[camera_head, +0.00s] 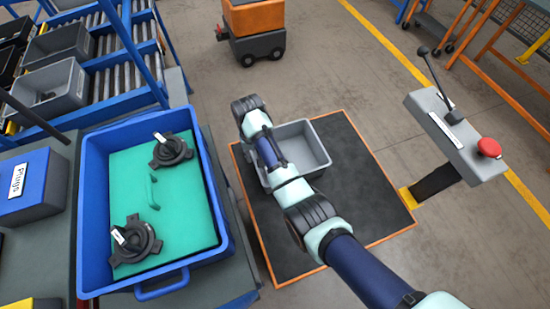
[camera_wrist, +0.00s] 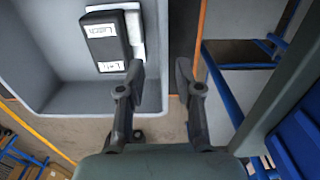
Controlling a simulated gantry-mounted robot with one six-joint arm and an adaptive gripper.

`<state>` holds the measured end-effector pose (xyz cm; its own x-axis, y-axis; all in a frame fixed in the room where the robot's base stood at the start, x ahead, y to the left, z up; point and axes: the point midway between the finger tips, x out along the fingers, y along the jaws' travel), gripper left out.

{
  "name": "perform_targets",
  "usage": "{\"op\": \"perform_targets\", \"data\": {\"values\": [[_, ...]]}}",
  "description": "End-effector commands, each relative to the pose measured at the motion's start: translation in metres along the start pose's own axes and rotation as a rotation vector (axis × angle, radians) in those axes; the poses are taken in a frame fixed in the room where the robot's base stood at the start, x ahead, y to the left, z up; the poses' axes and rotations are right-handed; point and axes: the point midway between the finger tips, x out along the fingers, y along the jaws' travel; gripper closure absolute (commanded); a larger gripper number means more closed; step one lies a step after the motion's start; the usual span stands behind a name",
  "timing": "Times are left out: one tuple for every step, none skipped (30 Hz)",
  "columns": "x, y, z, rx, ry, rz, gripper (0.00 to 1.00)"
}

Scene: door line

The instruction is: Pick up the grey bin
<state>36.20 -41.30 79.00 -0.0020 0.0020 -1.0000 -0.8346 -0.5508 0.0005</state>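A grey bin (camera_head: 318,145) shows in the head view over the black mat, partly hidden by my arm. In the wrist view, a grey bin (camera_wrist: 60,75) fills the left side. A black part with white labels (camera_wrist: 107,42), which seem to read "Latch" and "Left", lies inside it. My gripper (camera_wrist: 160,72) is open, with its fingers apart. The bin's right wall appears between the fingertips, and I see no contact. In the head view, my gripper is hidden behind my wrist.
The mat (camera_head: 365,180) has an orange border. A blue tote (camera_head: 88,200) with a green insert and two black parts stands left. Grey bins (camera_head: 60,90) sit on a roller rack. An orange cart (camera_head: 258,30) stands behind. A control post with a red button (camera_head: 489,147) stands right.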

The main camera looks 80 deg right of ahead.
Motion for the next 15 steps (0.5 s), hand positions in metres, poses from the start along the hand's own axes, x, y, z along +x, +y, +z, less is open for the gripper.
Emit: {"op": "perform_targets", "data": {"values": [[0.011,0.0,0.0,-0.001,-0.002,0.0,0.65],[0.015,-0.001,0.0,-0.001,-0.001,0.0,0.65],[0.02,-0.001,0.0,-0.002,0.0,0.0,0.65],[0.022,-0.001,0.0,-0.002,0.0,0.0,0.65],[0.023,-0.001,0.0,-0.002,0.0,0.0,0.65],[0.022,-0.001,0.0,-0.002,0.001,0.0,0.65],[0.022,-0.001,0.0,-0.002,0.001,0.0,0.65],[0.024,-0.001,0.0,-0.002,0.001,0.0,0.65],[0.028,-0.001,-0.001,-0.003,0.001,0.0,0.65],[0.032,-0.001,-0.001,-0.003,0.001,0.0,0.65],[0.038,-0.001,-0.001,-0.003,0.001,0.0,0.65],[0.046,-0.002,-0.002,-0.003,0.0,0.0,0.65],[0.052,-0.002,-0.002,-0.003,0.0,0.0,0.65],[0.058,-0.002,-0.003,-0.003,0.0,0.0,0.65],[0.065,-0.002,-0.003,-0.003,0.0,0.0,0.65]]}}
